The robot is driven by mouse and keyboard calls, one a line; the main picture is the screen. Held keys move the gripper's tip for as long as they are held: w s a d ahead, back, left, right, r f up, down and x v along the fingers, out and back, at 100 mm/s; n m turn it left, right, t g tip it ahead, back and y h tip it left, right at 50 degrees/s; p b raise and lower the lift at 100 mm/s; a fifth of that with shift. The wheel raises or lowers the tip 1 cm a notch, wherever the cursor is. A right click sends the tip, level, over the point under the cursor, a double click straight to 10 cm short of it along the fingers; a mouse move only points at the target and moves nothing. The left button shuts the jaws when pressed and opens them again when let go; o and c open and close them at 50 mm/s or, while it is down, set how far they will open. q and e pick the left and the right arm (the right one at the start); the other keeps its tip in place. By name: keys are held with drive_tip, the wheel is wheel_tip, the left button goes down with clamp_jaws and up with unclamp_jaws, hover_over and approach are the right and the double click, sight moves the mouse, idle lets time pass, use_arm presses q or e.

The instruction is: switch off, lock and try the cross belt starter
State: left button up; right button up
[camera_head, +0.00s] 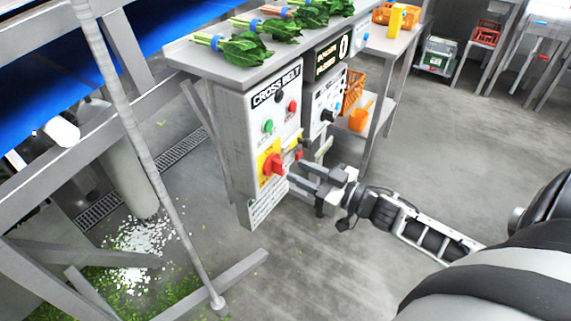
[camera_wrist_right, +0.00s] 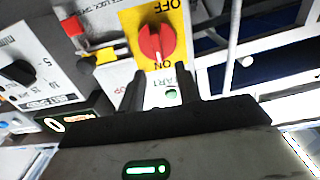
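The cross belt starter (camera_head: 236,130) is a grey box with a CROSS BELT label, a green button (camera_head: 268,126), a red button (camera_head: 292,106) and a red rotary switch (camera_head: 272,165) on a yellow plate. In the right wrist view the switch (camera_wrist_right: 151,42) has its white mark toward ON. A red lock-like piece (camera_wrist_right: 72,26) and a yellow piece (camera_wrist_right: 106,55) are beside the plate; their exact form is unclear. My right gripper (camera_head: 296,176) is open and empty, just right of the switch. Its fingers (camera_wrist_right: 160,88) point toward the switch, apart from it.
A second panel (camera_head: 326,100) with a black knob stands right of the starter. Leafy greens (camera_head: 245,49) lie on the steel shelf (camera_head: 215,68) above. A slanting grey pole (camera_head: 150,165) stands at left. The floor (camera_head: 330,270) in front is clear.

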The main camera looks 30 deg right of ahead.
sight(283, 165)
drive_tip(key=x, duration=0.5)
clamp_jaws()
